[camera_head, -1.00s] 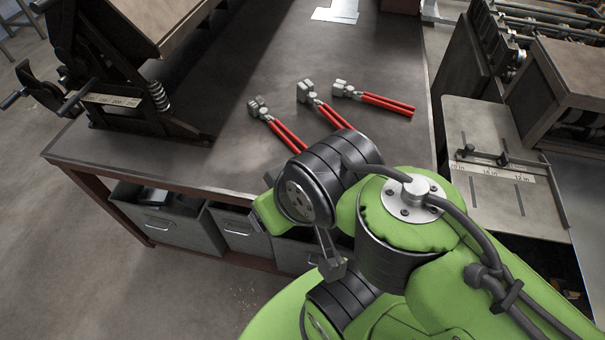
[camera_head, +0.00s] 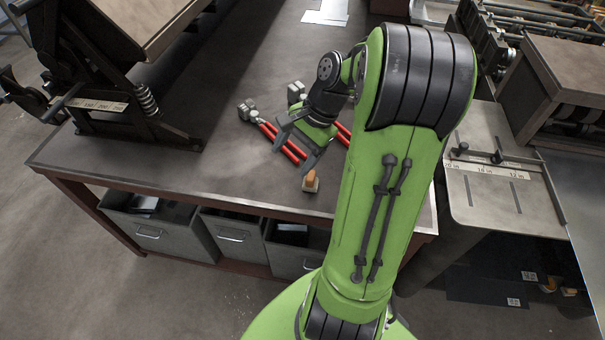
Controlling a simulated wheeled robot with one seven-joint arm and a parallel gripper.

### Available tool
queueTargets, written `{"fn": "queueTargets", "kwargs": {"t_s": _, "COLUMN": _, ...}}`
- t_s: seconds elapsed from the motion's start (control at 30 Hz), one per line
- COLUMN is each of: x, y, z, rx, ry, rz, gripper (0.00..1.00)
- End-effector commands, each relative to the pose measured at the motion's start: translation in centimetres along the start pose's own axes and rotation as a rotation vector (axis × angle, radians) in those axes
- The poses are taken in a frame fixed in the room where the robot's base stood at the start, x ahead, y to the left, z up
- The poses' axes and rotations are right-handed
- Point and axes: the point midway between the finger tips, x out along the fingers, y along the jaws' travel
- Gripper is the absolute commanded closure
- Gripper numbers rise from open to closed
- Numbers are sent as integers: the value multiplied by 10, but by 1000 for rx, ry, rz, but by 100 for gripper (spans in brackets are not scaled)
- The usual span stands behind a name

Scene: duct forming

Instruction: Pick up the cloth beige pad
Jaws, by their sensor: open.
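A small pad (camera_head: 310,187) with a beige base and an orange-brown top sits on the dark workbench near its front edge; it looks like the cloth beige pad. My gripper (camera_head: 293,158) is open and empty above the bench, just up and left of the pad. Its fingers point down toward the bench, and the right fingertip appears close to the pad. I cannot tell whether they touch.
Red-handled pliers (camera_head: 287,148) lie behind and under my gripper, partly hidden by my arm. A dark forming machine (camera_head: 110,85) stands at the bench's left. A machine with a metal plate (camera_head: 490,190) stands at right.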

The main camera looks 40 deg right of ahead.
Motion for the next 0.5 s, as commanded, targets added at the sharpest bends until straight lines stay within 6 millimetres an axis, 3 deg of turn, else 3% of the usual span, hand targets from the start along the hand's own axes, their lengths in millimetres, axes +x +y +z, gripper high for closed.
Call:
{"fn": "queueTargets", "kwargs": {"t_s": 0.03, "x": 8, "y": 14, "z": -34, "rx": 161, "ry": -70, "rz": -54, "gripper": 26}}
{"fn": "queueTargets", "kwargs": {"t_s": 0.2, "x": 16, "y": 68, "z": -120, "rx": 649, "ry": -315, "rz": -289, "gripper": 26}}
{"fn": "queueTargets", "kwargs": {"t_s": 0.3, "x": 16, "y": 101, "z": -150, "rx": 840, "ry": -431, "rz": -414, "gripper": 26}}
{"fn": "queueTargets", "kwargs": {"t_s": 0.37, "x": 15, "y": 114, "z": -160, "rx": 909, "ry": -477, "rz": -464, "gripper": 26}}
{"fn": "queueTargets", "kwargs": {"t_s": 0.5, "x": 20, "y": 120, "z": -166, "rx": 962, "ry": -517, "rz": -501, "gripper": 26}}
